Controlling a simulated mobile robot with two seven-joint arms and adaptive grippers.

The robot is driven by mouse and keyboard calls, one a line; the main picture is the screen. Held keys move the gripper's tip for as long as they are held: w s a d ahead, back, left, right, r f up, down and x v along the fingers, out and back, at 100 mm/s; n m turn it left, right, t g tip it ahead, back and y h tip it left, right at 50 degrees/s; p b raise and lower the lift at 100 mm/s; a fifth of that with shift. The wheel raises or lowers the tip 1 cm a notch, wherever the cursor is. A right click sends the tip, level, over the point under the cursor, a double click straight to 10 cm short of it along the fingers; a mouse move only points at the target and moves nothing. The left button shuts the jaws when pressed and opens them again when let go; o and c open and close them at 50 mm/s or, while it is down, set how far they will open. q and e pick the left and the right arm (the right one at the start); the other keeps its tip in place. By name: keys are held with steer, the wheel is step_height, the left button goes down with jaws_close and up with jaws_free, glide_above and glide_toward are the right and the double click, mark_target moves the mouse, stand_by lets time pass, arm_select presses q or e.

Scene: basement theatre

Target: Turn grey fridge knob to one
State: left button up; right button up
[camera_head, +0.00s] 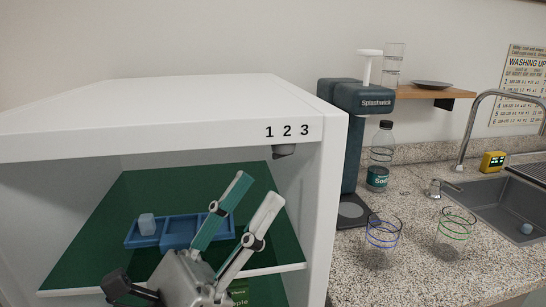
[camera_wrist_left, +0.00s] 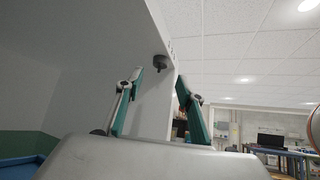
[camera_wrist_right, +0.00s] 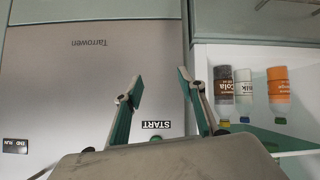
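The grey fridge knob (camera_head: 284,151) hangs under the top front edge of the white open fridge (camera_head: 190,95), below the printed numbers 1 2 3 (camera_head: 287,131). Which number it points to cannot be told. The knob also shows in the left wrist view (camera_wrist_left: 160,62), ahead between the fingertips and apart from them. My left gripper (camera_head: 256,198) is open and empty, inside the fridge front, below and left of the knob, fingers pointing up. My right gripper (camera_wrist_right: 160,82) is open in the right wrist view, facing a grey panel marked Tarrowen (camera_wrist_right: 85,70); it is outside the head view.
A blue tray (camera_head: 180,241) with a pale cube (camera_head: 147,224) sits on the green fridge shelf (camera_head: 110,225). A Splashwick machine (camera_head: 360,100), a soda bottle (camera_head: 380,160) and two wire-patterned glasses (camera_head: 383,235) stand right on the counter. Several bottles (camera_wrist_right: 245,90) show in the right wrist view.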

mark_target(279, 158)
arm_select(q)
steer(key=p+x, duration=0.1)
steer(key=x, duration=0.3)
steer(key=shift+r+p, duration=0.3)
steer(key=shift+w+d+r, duration=0.3)
steer(key=shift+d, duration=0.1)
